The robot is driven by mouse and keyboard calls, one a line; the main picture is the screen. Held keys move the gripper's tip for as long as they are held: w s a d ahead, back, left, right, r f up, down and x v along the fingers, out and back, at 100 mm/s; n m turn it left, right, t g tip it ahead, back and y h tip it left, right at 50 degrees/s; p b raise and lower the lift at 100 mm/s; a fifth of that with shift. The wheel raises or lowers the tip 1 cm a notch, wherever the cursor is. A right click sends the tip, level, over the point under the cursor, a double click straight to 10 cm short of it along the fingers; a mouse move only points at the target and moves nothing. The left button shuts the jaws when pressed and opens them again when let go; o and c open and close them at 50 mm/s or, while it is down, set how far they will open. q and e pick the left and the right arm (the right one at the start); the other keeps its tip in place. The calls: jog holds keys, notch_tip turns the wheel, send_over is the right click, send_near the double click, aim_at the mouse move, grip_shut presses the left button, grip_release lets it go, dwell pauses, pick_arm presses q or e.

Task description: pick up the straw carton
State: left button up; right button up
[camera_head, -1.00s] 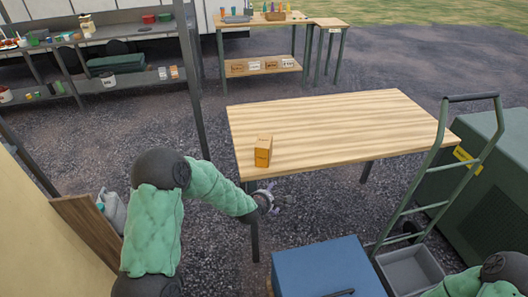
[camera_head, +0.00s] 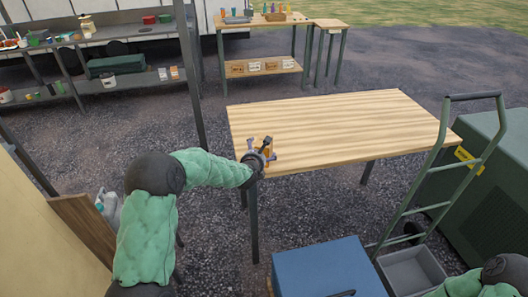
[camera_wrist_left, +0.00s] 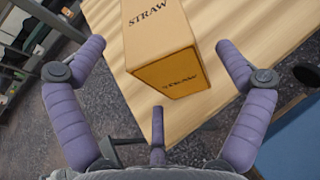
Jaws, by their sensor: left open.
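The straw carton (camera_wrist_left: 160,50) is an orange-tan box marked STRAW, standing on the wooden table (camera_head: 340,125) near its left front corner. In the head view only a little of the carton (camera_head: 267,152) shows behind my left gripper (camera_head: 262,152). In the left wrist view my left gripper (camera_wrist_left: 158,90) has its purple padded fingers spread wide, with the carton ahead and between the side fingers. The fingers appear apart from the carton. My right gripper is out of view; only part of my right arm shows at the lower right.
A blue box (camera_head: 325,268) stands in front of the table. A green hand truck (camera_head: 440,180) and a large dark green box (camera_head: 480,180) stand at the right. A post (camera_head: 193,80) rises left of the table. The rest of the tabletop is clear.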

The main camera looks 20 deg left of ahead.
pick_arm(q)
jog(key=shift+r+b+x, duration=0.15)
jog(key=shift+b+x, duration=0.2)
jog(key=shift+x, duration=1.05)
jog(key=shift+r+b+x, duration=0.1)
jog(key=shift+b+x, duration=0.2)
jog(key=shift+x, duration=1.1)
jog(key=shift+w+a, duration=0.1)
jog(key=shift+a, duration=0.05)
jog(key=c, duration=1.2)
jog(key=shift+c, duration=0.7)
jog(key=shift+r, duration=0.1)
